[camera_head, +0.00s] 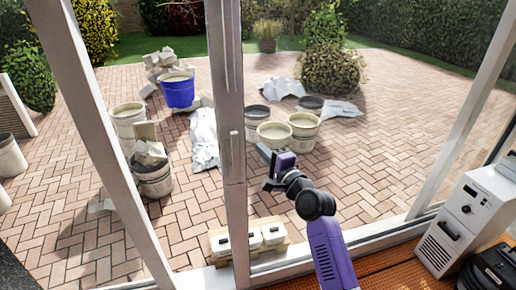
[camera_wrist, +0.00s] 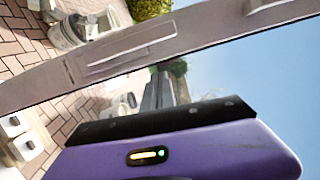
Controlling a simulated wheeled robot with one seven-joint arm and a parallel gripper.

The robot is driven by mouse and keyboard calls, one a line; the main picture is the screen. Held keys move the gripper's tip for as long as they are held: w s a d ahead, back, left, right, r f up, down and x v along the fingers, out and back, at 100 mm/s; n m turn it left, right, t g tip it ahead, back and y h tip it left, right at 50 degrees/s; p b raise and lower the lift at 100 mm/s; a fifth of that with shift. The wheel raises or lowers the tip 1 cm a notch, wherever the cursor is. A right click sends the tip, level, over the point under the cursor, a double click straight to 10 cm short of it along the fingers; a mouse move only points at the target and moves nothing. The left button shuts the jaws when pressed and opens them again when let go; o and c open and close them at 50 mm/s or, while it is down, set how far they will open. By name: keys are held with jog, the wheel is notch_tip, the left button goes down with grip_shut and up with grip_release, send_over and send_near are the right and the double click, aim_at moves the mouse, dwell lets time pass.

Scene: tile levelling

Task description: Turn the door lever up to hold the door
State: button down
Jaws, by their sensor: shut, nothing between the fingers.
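The pale door post (camera_head: 228,100) stands upright in the middle of the head view. A slim upright bar on it (camera_head: 234,155) looks like the door lever, but its exact position is hard to tell. In the wrist view the post (camera_wrist: 30,92) runs aslant across the top, with a long raised bar (camera_wrist: 128,52) on its face. My gripper (camera_head: 264,152) is just right of the post at about the height of the bar. Its fingers also show in the wrist view (camera_wrist: 158,92), shut and empty. I cannot tell whether they touch the post.
A white machine (camera_head: 468,215) stands on the orange floor at right. White containers (camera_head: 250,238) sit low by the post. Beyond the glass, a blue bucket (camera_head: 179,92), several pale buckets and rubble stand on brick paving (camera_head: 400,120). Another frame post (camera_head: 95,120) slants at left.

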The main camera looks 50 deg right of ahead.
jog(key=b+v, duration=0.1)
jog(key=v, duration=0.6)
jog(key=shift+d, duration=0.2)
jog(key=shift+r, duration=0.15)
